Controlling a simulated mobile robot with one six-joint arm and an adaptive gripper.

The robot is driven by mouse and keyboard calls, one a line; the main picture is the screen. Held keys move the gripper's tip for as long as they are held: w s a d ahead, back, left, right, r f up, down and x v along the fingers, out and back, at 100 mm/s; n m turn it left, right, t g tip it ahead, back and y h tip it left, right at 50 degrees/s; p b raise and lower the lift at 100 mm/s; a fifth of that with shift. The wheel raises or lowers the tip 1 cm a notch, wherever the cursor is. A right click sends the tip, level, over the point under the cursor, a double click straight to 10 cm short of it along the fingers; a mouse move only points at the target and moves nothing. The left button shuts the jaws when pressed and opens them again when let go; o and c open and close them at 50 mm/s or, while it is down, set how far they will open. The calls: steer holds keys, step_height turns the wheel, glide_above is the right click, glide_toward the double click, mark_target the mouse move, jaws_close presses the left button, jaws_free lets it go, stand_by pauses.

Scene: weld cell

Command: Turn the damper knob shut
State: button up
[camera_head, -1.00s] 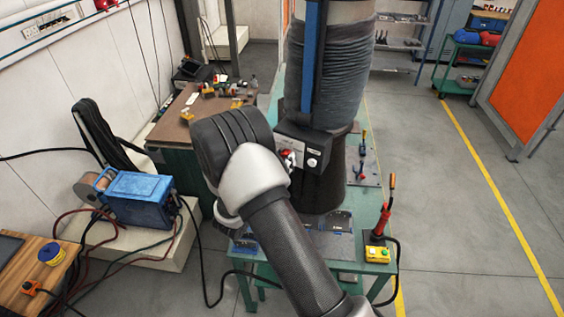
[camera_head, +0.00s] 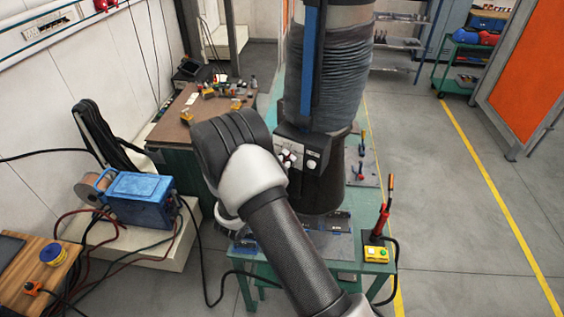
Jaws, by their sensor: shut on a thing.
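The fume hood's black control box (camera_head: 313,142) sits on the lower front of the thick grey extraction duct (camera_head: 325,90). On its left face is a small red and white knob (camera_head: 287,157), close to the right edge of my arm. It is too small for me to read its angle. A round pale button or dial (camera_head: 311,164) is to its right. My arm crosses the middle of the view, and its dark, bulky joint stands just left of the box. My gripper is hidden behind this joint, so I cannot see its fingers.
The green welding table (camera_head: 378,268) stands below the hood, with a red torch (camera_head: 381,222) and a yellow button box (camera_head: 376,254) at its right corner. A blue machine (camera_head: 140,200) is at left. A brown bench (camera_head: 180,125) is behind. Floor at right is clear.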

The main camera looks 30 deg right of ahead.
steer(key=n+p, duration=0.1)
steer(key=n, duration=0.4)
steer(key=shift+n, duration=0.3)
stand_by(0.4)
steer(key=o, duration=1)
steer(key=shift+o, duration=0.2)
steer(key=v, duration=1.2)
